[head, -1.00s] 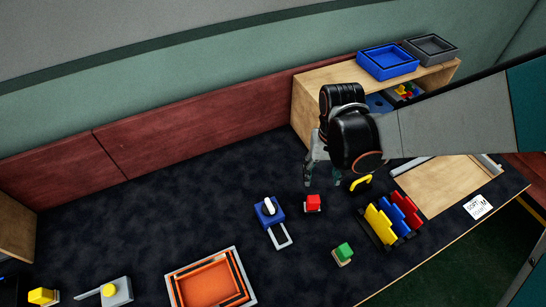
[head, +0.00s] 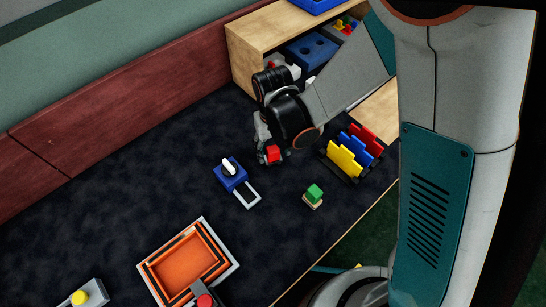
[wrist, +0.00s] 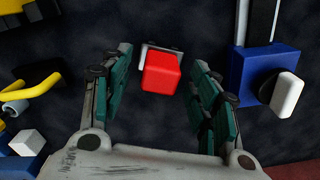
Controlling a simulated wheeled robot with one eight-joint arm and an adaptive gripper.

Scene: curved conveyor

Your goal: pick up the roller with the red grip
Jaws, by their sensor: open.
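A red block-shaped grip (head: 273,153) on a small pale base lies on the dark table; it looks like the roller, though its roller part is mostly hidden. In the wrist view the red grip (wrist: 161,73) shows between the two fingers, with the pale base beyond it. My gripper (head: 276,144) is over it in the head view. In the wrist view my gripper (wrist: 160,65) is open, with clear gaps on both sides of the red grip. I see no contact, and I cannot tell the exact height.
A blue block (head: 230,175) with a white handle sits left of the gripper. Yellow, blue and red upright pieces (head: 353,152) stand right. An orange tray (head: 231,262) lies front left; a wooden shelf (head: 245,52) stands behind.

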